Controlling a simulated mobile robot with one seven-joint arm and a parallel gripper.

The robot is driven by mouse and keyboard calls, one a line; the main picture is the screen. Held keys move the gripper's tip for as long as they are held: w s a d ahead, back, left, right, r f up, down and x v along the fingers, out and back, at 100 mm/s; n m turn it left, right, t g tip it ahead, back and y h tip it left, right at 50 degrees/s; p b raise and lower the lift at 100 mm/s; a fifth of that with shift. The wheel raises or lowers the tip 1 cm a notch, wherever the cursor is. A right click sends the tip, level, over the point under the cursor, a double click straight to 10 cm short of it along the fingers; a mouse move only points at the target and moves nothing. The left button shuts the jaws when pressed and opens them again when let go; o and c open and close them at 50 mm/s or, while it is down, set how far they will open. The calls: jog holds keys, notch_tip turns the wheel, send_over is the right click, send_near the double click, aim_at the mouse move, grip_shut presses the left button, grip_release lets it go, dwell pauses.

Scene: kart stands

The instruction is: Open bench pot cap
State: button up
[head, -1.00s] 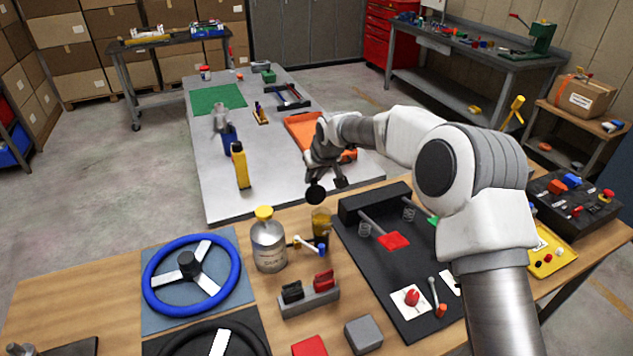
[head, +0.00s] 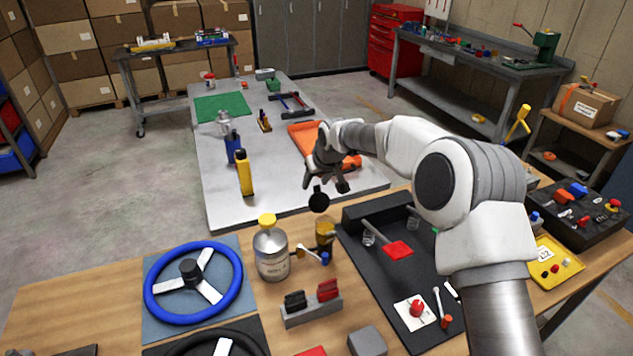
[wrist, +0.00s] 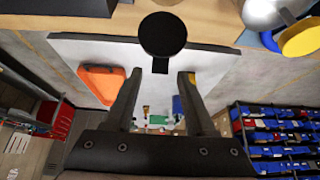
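The amber pot (head: 325,233) stands on the near wooden bench, right of a silver bottle (head: 271,255) with a yellow top. A round black disc with a short tab, apparently the pot cap (head: 318,202), stands raised above the pot's mouth, its flat face showing. I cannot tell whether a hinge joins it to the pot. In the wrist view the cap (wrist: 163,35) is just beyond the fingertips, its tab between them. My gripper (wrist: 159,75) is open, with a gap on both sides of the tab. In the head view my gripper (head: 331,184) is just above the cap.
A black pedal board (head: 370,270) lies right of the pot. A blue steering wheel (head: 193,283) lies left of the bottle. Red and black clamps (head: 312,300) stand in front. Behind is a grey table (head: 215,185) with an orange tray (head: 305,140).

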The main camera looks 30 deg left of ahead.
jog(key=shift+d, duration=0.1)
jog(key=shift+s+d+r, duration=0.2)
jog(key=shift+d+r, duration=0.05)
jog(key=shift+r, duration=0.2)
jog(key=b+v, duration=0.2)
jog(key=v, duration=1.4)
jog(key=shift+s, duration=0.15)
jog(key=shift+a, duration=0.1)
